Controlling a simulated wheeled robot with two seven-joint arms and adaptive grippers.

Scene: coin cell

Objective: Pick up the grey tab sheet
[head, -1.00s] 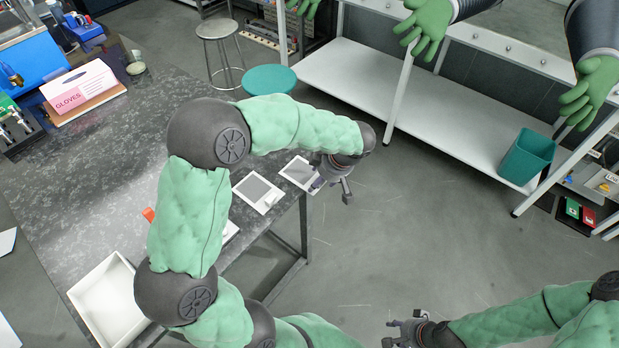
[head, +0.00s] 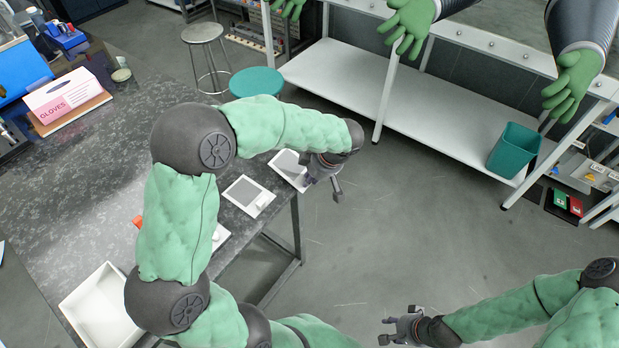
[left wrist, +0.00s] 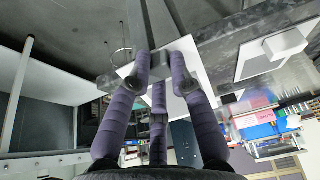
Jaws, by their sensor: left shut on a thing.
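Several white holders lie along the table's right edge. The farthest holder (head: 277,160) carries the grey tab sheet (head: 292,165). My left gripper (head: 325,182) is at the right end of this holder, over the table edge. The fingers hide the exact place of contact. A second holder (head: 234,188) with a grey sheet and a small white block lies beside it. My right gripper (head: 388,330) is empty and open, low over the floor.
A white tray (head: 72,305) stands at the table's front left. A glove box (head: 63,95) lies at the back left. A teal stool (head: 257,82) stands beyond the table. A teal bin (head: 513,150) is at the right. The floor right of the table is clear.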

